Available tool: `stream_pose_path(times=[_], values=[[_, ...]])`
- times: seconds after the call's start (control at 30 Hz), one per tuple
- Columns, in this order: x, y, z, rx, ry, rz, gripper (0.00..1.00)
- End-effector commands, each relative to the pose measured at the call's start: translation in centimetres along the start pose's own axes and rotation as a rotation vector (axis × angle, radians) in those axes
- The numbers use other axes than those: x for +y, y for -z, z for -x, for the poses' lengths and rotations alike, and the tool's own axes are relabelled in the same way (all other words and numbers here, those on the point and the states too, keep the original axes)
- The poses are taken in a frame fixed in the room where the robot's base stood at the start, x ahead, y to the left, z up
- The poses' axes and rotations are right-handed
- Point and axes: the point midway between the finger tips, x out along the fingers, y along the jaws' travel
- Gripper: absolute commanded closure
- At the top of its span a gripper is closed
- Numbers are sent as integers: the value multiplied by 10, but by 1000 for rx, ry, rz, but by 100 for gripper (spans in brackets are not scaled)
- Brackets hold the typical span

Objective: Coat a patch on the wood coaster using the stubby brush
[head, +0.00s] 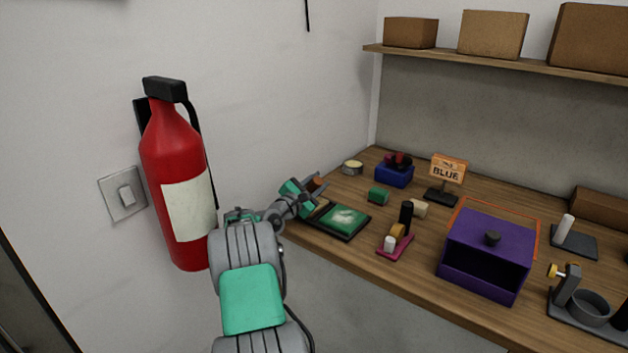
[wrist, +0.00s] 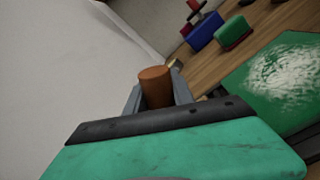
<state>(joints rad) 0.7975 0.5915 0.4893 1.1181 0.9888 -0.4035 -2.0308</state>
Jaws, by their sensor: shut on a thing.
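My gripper (head: 316,184) is at the left end of the bench, with its fingers shut on a short brown cylinder. That cylinder looks like the stubby brush (wrist: 155,86); it stands up between the fingers in the wrist view, and its lower end is hidden. A green pad (head: 348,217) with a pale, speckled patch lies in a dark tray just right of my gripper. It also shows in the wrist view (wrist: 285,80). A small tan edge (head: 319,208) shows beside the tray under my gripper; I cannot tell whether it is the wood coaster.
A red fire extinguisher (head: 180,185) hangs on the wall left of my arm.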

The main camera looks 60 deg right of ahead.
Motion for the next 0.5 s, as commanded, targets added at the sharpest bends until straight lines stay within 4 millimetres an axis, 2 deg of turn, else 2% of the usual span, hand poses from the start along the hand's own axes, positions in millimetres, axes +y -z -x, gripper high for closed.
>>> stream_pose_path(times=[0.2,0.5], values=[[-16,-16,1,-2,0,0,100],[-29,-22,2,-2,-2,-2,100]])
